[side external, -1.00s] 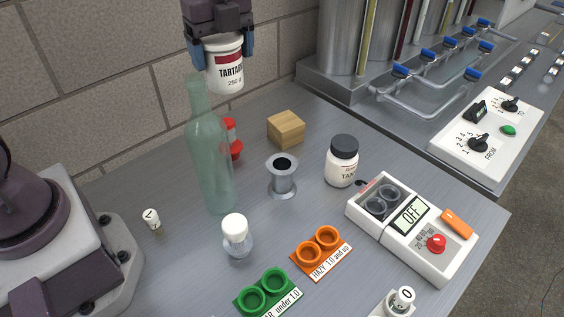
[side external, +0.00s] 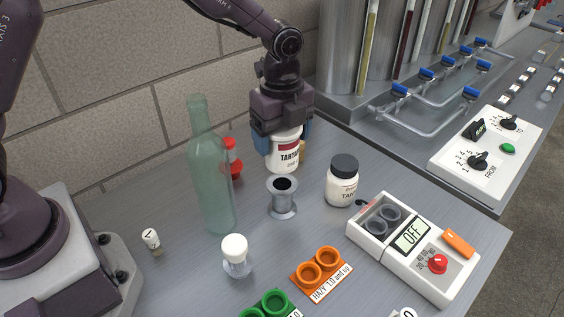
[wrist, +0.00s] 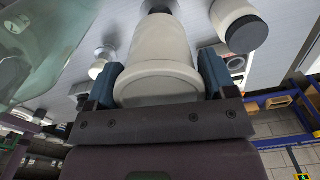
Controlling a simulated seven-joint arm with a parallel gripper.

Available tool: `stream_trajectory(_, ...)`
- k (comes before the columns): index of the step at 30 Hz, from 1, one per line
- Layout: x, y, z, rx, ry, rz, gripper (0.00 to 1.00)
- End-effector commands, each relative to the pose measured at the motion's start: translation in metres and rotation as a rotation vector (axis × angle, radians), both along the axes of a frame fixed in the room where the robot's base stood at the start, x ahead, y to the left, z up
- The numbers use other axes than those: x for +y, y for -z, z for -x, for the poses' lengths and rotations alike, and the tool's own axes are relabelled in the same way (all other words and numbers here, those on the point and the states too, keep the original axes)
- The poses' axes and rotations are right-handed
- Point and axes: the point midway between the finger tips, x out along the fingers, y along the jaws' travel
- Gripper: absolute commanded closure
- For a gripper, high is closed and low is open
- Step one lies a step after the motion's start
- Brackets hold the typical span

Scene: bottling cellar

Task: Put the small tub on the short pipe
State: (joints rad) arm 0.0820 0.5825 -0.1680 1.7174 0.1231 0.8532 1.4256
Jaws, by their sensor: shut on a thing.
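I cannot tell whether the tub's lower edge touches anything. In the wrist view the tub (wrist: 160,55) fills the space between both fingers (wrist: 160,85) and hides nearly all of the pipe.
A tall green glass bottle (side external: 212,170) stands left of the pipe, a dark-lidded white jar (side external: 342,182) to its right. In front are a white-capped vial (side external: 236,258), orange holder (side external: 322,268) and meter (side external: 410,245).

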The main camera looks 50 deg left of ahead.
Motion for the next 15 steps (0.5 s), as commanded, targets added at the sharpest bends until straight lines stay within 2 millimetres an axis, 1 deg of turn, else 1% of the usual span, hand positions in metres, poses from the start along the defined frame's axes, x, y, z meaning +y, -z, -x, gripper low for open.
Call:
stream_trajectory(1,0.0,0.007,0.0,0.001,0.0,0.0,0.55)
stream_trajectory(8,0.0,0.026,0.0,0.001,0.001,0.0,0.55)
stream_trajectory(12,0.0,0.047,0.0,0.001,0.001,-0.001,0.55)
stream_trajectory(15,0.0,0.053,0.0,-0.002,0.0,0.0,0.55)
